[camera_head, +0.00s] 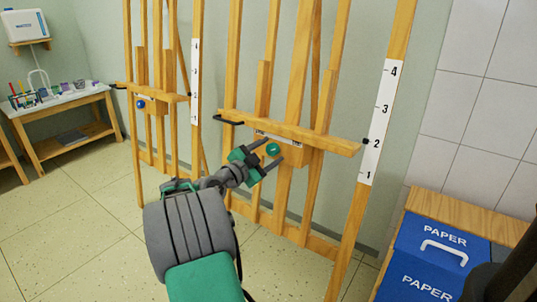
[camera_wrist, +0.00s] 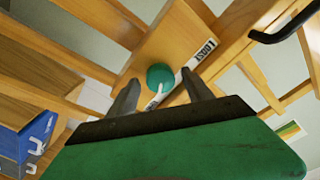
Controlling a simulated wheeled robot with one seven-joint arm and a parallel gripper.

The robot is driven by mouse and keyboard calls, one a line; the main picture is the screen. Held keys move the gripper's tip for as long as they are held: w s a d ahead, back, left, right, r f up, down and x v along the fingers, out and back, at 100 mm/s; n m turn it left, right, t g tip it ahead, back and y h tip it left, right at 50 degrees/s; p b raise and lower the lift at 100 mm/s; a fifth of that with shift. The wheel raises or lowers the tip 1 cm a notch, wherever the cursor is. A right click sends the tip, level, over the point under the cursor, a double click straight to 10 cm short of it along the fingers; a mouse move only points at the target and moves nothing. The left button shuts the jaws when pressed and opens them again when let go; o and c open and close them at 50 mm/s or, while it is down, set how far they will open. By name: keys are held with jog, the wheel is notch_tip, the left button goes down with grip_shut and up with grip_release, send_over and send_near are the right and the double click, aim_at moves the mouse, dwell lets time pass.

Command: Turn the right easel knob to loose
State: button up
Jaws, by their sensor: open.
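The right easel (camera_head: 297,75) is wooden and stands in the middle of the head view. Its round green knob (camera_head: 272,149) sits on a wooden block under the ledge. In the wrist view the green knob (camera_wrist: 160,75) has a white pointer directed down toward my gripper. A white label (camera_wrist: 205,50) with dark lettering, apparently "LOOSE", lies to the knob's upper right. My gripper (camera_head: 274,151) is open, its fingers in front of and on either side of the knob. In the wrist view the fingertips (camera_wrist: 160,80) flank the knob; I cannot tell whether they touch it.
A second easel (camera_head: 158,65) with a blue knob (camera_head: 141,104) stands to the left. The right easel's ledge (camera_head: 325,142) runs just above my gripper. Blue paper boxes (camera_head: 425,265) stand at lower right. A supply table (camera_head: 62,103) is far left. Floor at left is clear.

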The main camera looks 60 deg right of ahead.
jog(key=shift+c, duration=0.6)
grip_shut()
